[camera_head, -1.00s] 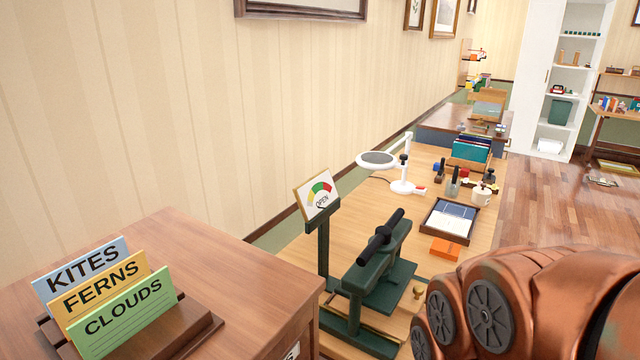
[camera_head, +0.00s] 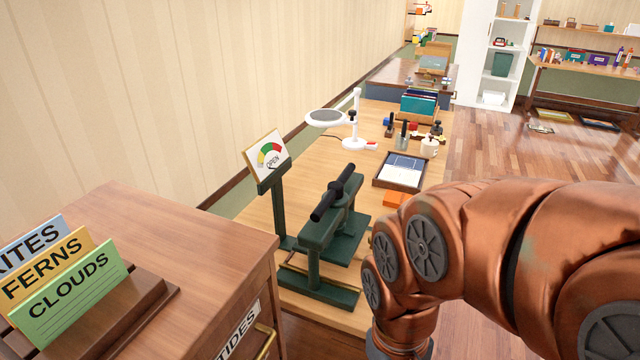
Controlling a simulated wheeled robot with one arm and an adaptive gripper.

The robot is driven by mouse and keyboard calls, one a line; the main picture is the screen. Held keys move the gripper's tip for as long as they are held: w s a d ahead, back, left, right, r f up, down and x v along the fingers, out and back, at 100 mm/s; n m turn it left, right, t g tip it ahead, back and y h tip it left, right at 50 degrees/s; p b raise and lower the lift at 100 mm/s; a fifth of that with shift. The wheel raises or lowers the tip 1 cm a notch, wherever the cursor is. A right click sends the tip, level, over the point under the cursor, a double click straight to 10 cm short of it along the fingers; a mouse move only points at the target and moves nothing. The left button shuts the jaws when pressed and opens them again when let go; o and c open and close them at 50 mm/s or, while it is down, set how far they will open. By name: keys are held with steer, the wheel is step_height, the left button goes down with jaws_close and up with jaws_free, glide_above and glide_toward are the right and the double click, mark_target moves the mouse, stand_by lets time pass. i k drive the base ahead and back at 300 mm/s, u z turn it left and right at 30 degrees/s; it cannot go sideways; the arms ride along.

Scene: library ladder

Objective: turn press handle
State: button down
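The green press (camera_head: 322,238) stands near the front end of the long wooden table, left of my copper-coloured arm. Its black bar handle (camera_head: 333,192) lies across the top, slanting up to the right. A dial sign (camera_head: 268,157) with green, yellow and red sectors and the word OPEN stands on a green post just left of the press. The needle points toward the lower part, near the word. My arm bends down at the right of the press and its end runs off the bottom edge. My gripper is out of view.
A brown cabinet (camera_head: 190,238) with card signs (camera_head: 70,297) stands at the front left. On the table (camera_head: 262,212) are a magnifier lamp (camera_head: 325,116), a paper tray (camera_head: 402,183), an orange block (camera_head: 396,199) and a mug (camera_head: 429,147). Open wooden floor (camera_head: 495,150) lies to the right.

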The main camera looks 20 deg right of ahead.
mark_target(335, 189)
steer(key=z, duration=1.05)
steer(key=i, duration=0.35)
steer(key=u, duration=1.7)
